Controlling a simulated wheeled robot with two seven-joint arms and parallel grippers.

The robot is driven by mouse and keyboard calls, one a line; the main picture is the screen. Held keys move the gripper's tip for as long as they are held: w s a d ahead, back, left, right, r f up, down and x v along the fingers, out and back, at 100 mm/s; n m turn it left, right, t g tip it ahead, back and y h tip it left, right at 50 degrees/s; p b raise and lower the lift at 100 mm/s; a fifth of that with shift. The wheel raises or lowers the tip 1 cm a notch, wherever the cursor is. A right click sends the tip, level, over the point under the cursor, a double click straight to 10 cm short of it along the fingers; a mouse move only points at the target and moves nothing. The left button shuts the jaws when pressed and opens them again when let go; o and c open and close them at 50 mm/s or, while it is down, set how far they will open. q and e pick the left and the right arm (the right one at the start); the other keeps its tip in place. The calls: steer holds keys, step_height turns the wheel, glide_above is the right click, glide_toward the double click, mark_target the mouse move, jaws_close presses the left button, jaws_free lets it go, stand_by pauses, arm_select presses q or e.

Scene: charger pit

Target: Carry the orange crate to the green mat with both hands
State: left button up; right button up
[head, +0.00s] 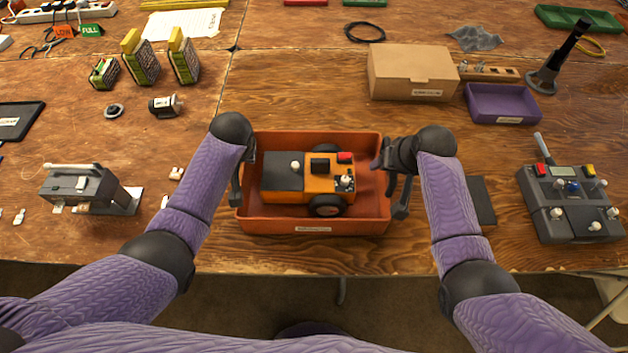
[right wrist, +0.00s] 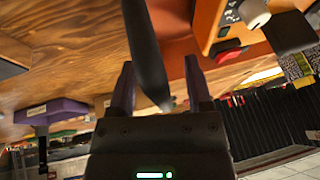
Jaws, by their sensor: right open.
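The orange crate (head: 315,224) sits on the wooden table near its front edge. An orange and grey wheeled model (head: 310,178) lies inside it. My left gripper (head: 240,178) is at the crate's left wall; its jaws are mostly hidden by my arm. My right gripper (head: 391,184) is at the right wall. In the right wrist view, its fingers (right wrist: 158,92) are open on either side of a dark bar (right wrist: 146,50) beside the crate's inside. I cannot tell whether they touch it. I do not make out a green mat in these views.
A dark flat pad (head: 482,202) and a grey control box (head: 572,205) lie right of the crate. A grey device (head: 85,187) stands at left. A cardboard box (head: 412,75) and a purple tray (head: 502,104) are behind at right. Bare table lies behind the crate.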

arm_select(q)
steer(key=shift+f, duration=0.1)
arm_select(e)
steer(key=shift+f, duration=0.15)
arm_select(q)
steer(key=shift+c, duration=0.3)
arm_select(e)
steer(key=shift+c, duration=0.3)
arm_select(q)
jaws_close()
arm_select(e)
jaws_close()
arm_select(q)
steer(key=shift+w, duration=0.1)
arm_select(e)
steer(key=shift+w, duration=0.1)
